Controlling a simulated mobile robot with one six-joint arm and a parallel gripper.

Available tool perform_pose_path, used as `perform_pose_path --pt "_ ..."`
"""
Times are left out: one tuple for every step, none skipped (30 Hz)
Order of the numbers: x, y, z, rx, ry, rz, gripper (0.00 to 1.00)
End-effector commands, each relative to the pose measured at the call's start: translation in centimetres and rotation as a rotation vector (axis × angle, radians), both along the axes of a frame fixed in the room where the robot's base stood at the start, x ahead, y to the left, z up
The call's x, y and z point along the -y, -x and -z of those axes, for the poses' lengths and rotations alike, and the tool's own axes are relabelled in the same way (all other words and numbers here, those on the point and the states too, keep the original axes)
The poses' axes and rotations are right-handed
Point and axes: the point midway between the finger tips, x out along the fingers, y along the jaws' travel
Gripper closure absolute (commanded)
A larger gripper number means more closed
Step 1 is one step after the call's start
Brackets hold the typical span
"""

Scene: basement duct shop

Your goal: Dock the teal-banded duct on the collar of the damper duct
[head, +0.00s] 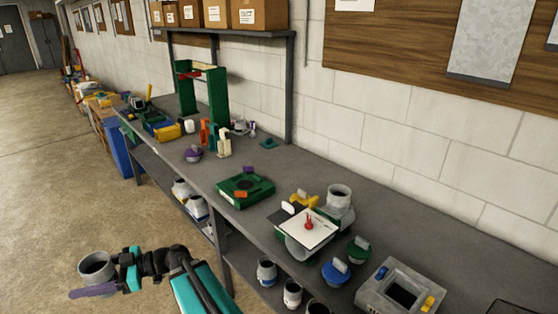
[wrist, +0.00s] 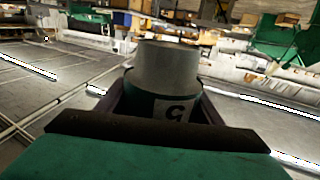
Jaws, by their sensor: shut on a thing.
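My gripper (head: 112,279) is at the lower left of the head view, out over the floor in front of the workbench. It is shut on a short grey duct (head: 97,267), held roughly upright with its open end up. In the wrist view this duct (wrist: 165,68) stands between the dark jaws (wrist: 165,118), with a dark teal band and a white label with a "G" low on it. On the bench, a grey duct (head: 298,248) lies partly hidden under a white plate with a red handle; it looks like the damper duct. An upright grey round collar (head: 340,194) stands just behind it.
The workbench (head: 270,165) runs along the wall. Green and blue lidded pieces (head: 335,271), a square grey box (head: 400,288) and a green tray (head: 245,190) lie near the plate. A green frame (head: 210,105) stands farther back.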

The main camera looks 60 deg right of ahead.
Motion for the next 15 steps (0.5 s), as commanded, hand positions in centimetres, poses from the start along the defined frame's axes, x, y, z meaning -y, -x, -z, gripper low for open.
perform_pose_path --pt "-0.2 0.0 0.0 0.001 -0.001 -0.002 0.68" --pt "-0.2 0.0 0.0 0.001 -0.001 -0.003 0.68" --pt "-0.3 0.0 0.0 0.001 -0.001 -0.004 0.68" --pt "-0.4 0.0 0.0 0.001 -0.001 -0.005 0.68" --pt "-0.5 0.0 0.0 0.001 -0.001 -0.006 0.68" --pt "-0.5 0.0 0.0 0.001 -0.001 -0.006 0.68" --pt "-0.5 0.0 -0.1 0.001 -0.001 -0.006 0.68" --pt "-0.4 -0.1 -0.1 0.001 -0.001 -0.004 0.68" --pt "-0.2 -0.2 -0.1 0.000 0.000 -0.001 0.68" --pt "0.0 -0.2 -0.2 0.000 0.000 0.003 0.68" --pt "0.3 -0.3 -0.3 0.001 0.001 0.008 0.68" --pt "0.8 -0.5 -0.4 0.000 0.001 0.017 0.68" --pt "1.3 -0.7 -0.5 0.000 0.001 0.026 0.68" --pt "1.9 -0.8 -0.6 0.000 0.003 0.036 0.68" --pt "2.8 -1.1 -0.8 0.000 0.004 0.052 0.68"
